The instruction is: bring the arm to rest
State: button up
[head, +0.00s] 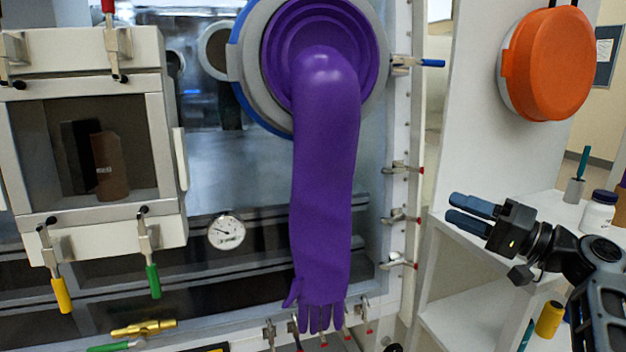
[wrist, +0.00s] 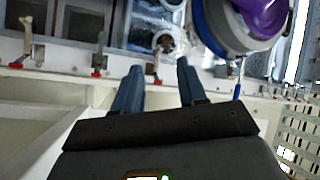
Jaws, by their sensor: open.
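My gripper (head: 468,214) is at the right of the head view, in front of the white shelf unit, with its two blue fingers pointing left. It is open and nothing shows between the fingers. In the wrist view my gripper (wrist: 157,88) shows its two blue fingers apart, with the white glovebox frame and its toggle clamps beyond. The purple glove (head: 323,180) hangs from its round port, to the left of my gripper and apart from it.
A white antechamber door (head: 90,215) with a dark window is at the left. An orange port cover (head: 552,62) is at the upper right. A white bottle (head: 598,211) stands on the shelf (head: 455,300) beside my arm. A round gauge (head: 226,232) sits left of the glove.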

jog(key=s+a+f+m+h+p, duration=0.1)
jog(key=s+f+h, duration=0.2)
jog(key=f, duration=0.3)
jog(key=s+f+m+t+h, duration=0.1)
jog(key=s+f+m+h, duration=0.15)
jog(key=f, duration=0.45)
jog(key=s+a+f+h+p, duration=0.1)
jog(key=s+f+h, duration=0.1)
jog(key=s+f, duration=0.3)
jog(key=s+f+h+p, duration=0.3)
jog(key=s+f+h, duration=0.35)
jog(key=s, duration=0.85)
jog(key=s+a+r+n+h+p, duration=0.1)
jog(key=s+r+n+p, duration=0.15)
jog(key=s, duration=1.45)
jog(key=s+a+r+n, duration=0.1)
jog(key=s+r, duration=0.5)
jog(key=r, duration=0.2)
jog(key=s+a+r+n+t+p, duration=0.1)
jog(key=s+r+n, duration=0.1)
jog(key=s+r, duration=0.4)
notch_tip(320, 180, up, 2)
jog(key=shift+a+r+n+p, duration=0.25)
jog(key=shift+a+n+p, duration=0.05)
jog(key=shift+a, duration=0.1)
